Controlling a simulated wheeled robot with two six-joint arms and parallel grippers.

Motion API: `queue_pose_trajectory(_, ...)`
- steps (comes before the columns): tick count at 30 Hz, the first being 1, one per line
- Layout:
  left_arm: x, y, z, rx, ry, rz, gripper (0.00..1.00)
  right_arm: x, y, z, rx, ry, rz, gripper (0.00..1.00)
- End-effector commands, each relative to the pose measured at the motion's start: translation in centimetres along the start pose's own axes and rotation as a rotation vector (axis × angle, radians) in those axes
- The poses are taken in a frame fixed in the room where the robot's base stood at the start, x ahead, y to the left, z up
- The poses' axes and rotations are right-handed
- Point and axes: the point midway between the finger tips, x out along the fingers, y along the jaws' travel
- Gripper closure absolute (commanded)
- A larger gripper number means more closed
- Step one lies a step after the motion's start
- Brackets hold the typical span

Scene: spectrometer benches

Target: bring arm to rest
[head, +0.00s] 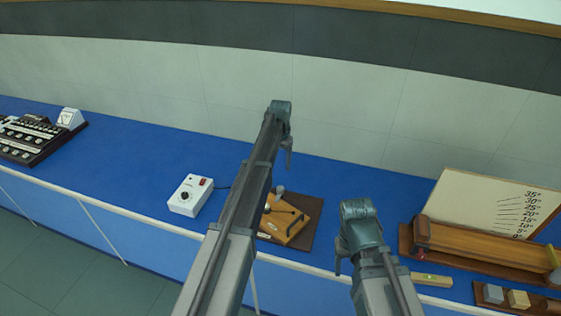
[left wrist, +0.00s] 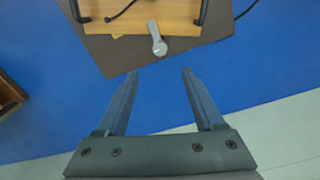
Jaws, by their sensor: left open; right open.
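My left gripper (head: 288,150) reaches over the blue bench in the head view, with its jaw pointing down. In the left wrist view the two fingers of the left gripper (left wrist: 160,72) are spread apart with nothing between them. My right gripper (head: 341,262) hangs over the front part of the bench, to the right of the left arm. It is open, and I see nothing held in it. Both arms extend forward from the bottom of the head view.
A wooden apparatus (head: 292,224) on a dark board (head: 313,204) is partly hidden behind my left arm. A white control box (head: 190,195) stands left of it. A ramp with an angle-scale panel (head: 490,210) and a block tray (head: 487,303) are at right.

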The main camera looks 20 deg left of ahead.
Motion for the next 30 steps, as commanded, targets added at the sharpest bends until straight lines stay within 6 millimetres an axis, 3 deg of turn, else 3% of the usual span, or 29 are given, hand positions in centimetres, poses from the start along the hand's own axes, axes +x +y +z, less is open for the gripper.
queue_pose_trajectory(7, 0.1, 0.6, 0.4, 0.001, -0.001, -0.001, 0.31, 0.1, 0.0, 0.0, 0.0, 0.0, 0.0, 0.36)
queue_pose_trajectory(11, 1.0, 4.7, 3.2, 0.009, -0.009, -0.006, 0.31, 1.0, -0.1, -0.1, -0.001, 0.0, 0.0, 0.36)
queue_pose_trajectory(14, 2.1, 10.1, 7.4, 0.017, -0.02, -0.018, 0.31, 2.1, -0.2, -0.1, -0.001, 0.0, 0.0, 0.36)
queue_pose_trajectory(18, 3.6, 17.4, 14.6, 0.024, -0.037, -0.04, 0.31, 3.6, -0.3, -0.2, -0.002, 0.0, 0.001, 0.36)
queue_pose_trajectory(21, 4.6, 21.3, 19.7, 0.028, -0.046, -0.057, 0.31, 4.6, -0.4, -0.3, -0.003, 0.0, 0.001, 0.36)
queue_pose_trajectory(25, 5.5, 24.8, 25.1, 0.032, -0.052, -0.076, 0.31, 5.5, -0.5, -0.3, -0.003, 0.0, 0.001, 0.36)
queue_pose_trajectory(30, 6.0, 26.8, 29.1, 0.031, -0.056, -0.093, 0.31, 6.1, -0.6, -0.4, -0.004, 0.0, 0.001, 0.36)
